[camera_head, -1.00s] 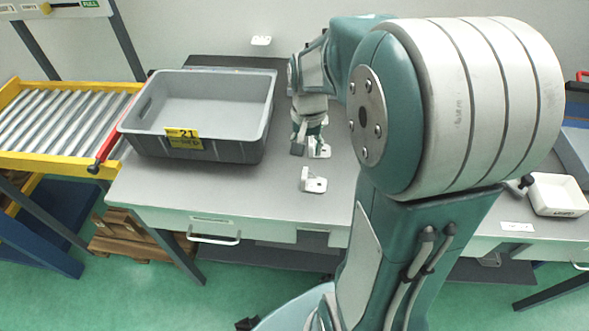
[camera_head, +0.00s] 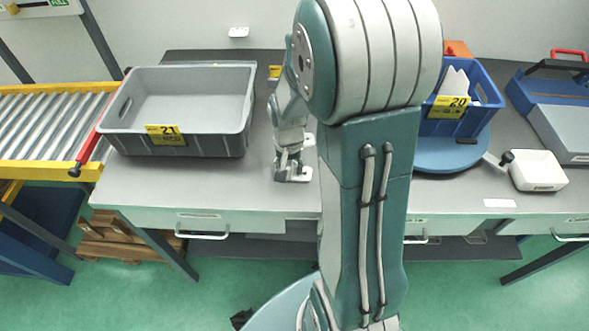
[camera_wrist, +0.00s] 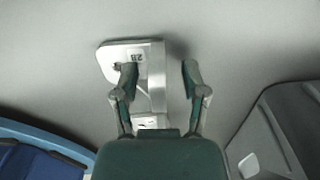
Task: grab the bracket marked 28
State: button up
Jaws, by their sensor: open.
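The silver bracket marked 28 (camera_wrist: 137,56) lies on the table in the wrist view, its label upside down, with a flat plate at left and a raised wall at right. My gripper (camera_wrist: 160,76) is open, one finger over the plate and the other right of the wall. I cannot tell whether the fingers touch it. In the head view my gripper (camera_head: 287,168) is low at this bracket (camera_head: 302,178), near the table's front edge, and partly covers it. A second bracket (camera_head: 308,139) lies behind; its labelled part shows below the first in the wrist view (camera_wrist: 150,122).
A grey crate marked 21 (camera_head: 196,144) stands close at left, beside a roller conveyor (camera_head: 45,125). My arm hides the table's middle.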

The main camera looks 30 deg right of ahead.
grip_shut()
jog(key=shift+r, duration=0.1)
